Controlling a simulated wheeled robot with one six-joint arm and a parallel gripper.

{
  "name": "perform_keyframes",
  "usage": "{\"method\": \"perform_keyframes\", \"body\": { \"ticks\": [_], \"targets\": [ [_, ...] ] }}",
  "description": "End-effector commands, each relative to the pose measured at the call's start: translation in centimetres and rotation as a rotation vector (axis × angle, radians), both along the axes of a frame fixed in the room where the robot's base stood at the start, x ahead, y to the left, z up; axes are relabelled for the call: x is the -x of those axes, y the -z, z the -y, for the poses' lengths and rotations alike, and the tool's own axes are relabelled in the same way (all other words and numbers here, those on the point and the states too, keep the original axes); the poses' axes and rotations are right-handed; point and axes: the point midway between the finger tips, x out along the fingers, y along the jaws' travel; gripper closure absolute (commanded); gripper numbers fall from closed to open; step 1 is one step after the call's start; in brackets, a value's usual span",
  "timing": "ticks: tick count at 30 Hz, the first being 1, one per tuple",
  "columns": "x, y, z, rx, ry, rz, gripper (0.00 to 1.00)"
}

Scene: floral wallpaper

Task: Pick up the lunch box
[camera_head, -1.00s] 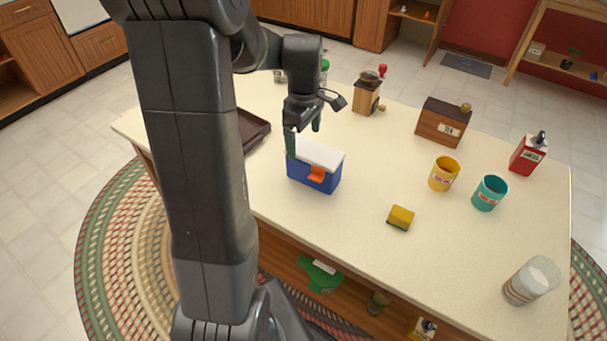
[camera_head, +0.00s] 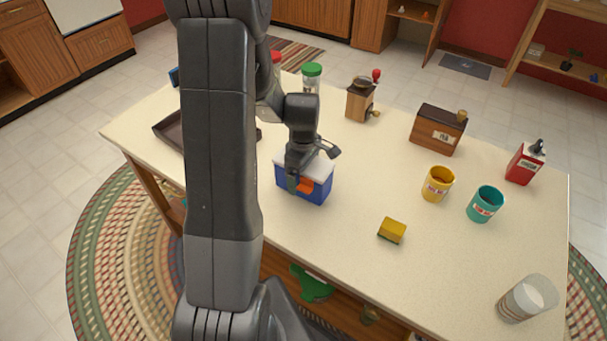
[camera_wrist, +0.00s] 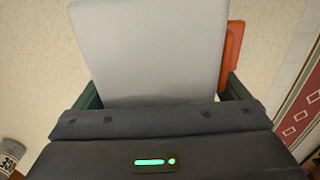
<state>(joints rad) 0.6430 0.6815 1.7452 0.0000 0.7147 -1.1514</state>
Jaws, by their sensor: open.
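The lunch box (camera_head: 318,190) is a blue box with a white lid and an orange latch, standing upright on the table near its front edge. My gripper (camera_head: 304,172) is down at the lunch box, its near finger in front of the blue side by the latch. In the wrist view the white lid (camera_wrist: 152,50) fills the middle, with the orange latch (camera_wrist: 232,57) at its right. The green fingers of my gripper (camera_wrist: 160,97) show on either side of the lid, open around the box. Finger contact cannot be told.
A brown tray (camera_head: 170,132) lies left, partly behind my arm. A yellow sponge (camera_head: 392,230), yellow mug (camera_head: 437,184), teal mug (camera_head: 485,204) and glass (camera_head: 527,298) stand right. A green-lidded jar (camera_head: 311,78) and coffee grinder (camera_head: 361,98) stand behind. Table around the sponge is clear.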

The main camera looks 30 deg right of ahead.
Motion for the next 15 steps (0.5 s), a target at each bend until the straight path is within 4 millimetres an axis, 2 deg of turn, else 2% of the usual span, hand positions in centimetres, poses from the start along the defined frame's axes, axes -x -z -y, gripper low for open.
{"method": "perform_keyframes", "body": {
  "ticks": [7, 15],
  "targets": [
    [0.0, 0.11, 0.0, 0.0, 0.0, 0.0, 0.07],
    [0.0, 0.09, 0.01, 0.0, 0.0, 0.0, 0.59]
  ]
}}
